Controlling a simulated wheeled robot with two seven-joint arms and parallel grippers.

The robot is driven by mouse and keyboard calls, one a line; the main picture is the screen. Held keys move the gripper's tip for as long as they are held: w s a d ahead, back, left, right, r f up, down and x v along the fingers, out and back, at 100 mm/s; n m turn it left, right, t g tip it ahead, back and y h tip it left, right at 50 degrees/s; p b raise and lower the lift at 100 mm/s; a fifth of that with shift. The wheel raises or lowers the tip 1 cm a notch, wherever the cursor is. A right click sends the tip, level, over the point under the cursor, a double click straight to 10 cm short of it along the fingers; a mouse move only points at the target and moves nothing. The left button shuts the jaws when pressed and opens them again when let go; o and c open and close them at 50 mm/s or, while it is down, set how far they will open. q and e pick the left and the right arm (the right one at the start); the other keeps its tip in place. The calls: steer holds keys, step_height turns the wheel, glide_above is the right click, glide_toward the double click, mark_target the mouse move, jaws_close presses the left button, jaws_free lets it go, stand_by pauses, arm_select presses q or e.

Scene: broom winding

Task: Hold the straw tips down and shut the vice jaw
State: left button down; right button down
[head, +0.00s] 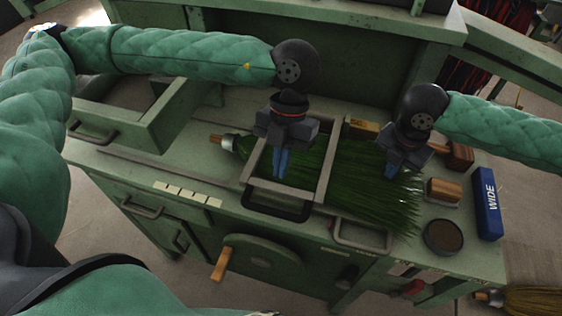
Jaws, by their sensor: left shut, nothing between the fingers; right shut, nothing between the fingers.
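A bundle of green straw (360,192) lies across the green workbench, its tips fanned out to the right. Its bound end (242,146) with a wooden stub points left. A grey metal vice frame (326,165) spans the straw, with a dark loop handle (275,212) at its front. My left gripper (279,175) is shut and empty, pointing down over the straw inside the frame. My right gripper (391,175) is shut and empty, pointing down at the straw near the tips. Whether either gripper touches the straw, I cannot tell. The grippers hide part of the straw.
A blue box marked WIDE (487,203), a wooden block brush (444,191) and a round dark tin (443,237) stand at the right. A crank wheel (262,262) with a wooden handle is on the bench front.

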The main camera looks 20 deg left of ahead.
arm_select(q)
steer(key=shift+f+n, duration=0.15)
steer(key=shift+n, duration=0.95)
arm_select(e)
steer(key=shift+s+f, duration=0.15)
steer(key=shift+f, duration=0.2)
arm_select(q)
steer(key=shift+f, duration=2.2)
steer(key=shift+f, duration=0.15)
steer(key=shift+f, duration=0.15)
steer(key=shift+r, duration=3.05)
steer(key=shift+r, duration=0.1)
step_height(320, 180, up, 11)
glide_above(279, 191)
steer(key=w, duration=0.6)
steer(key=shift+s, duration=0.15)
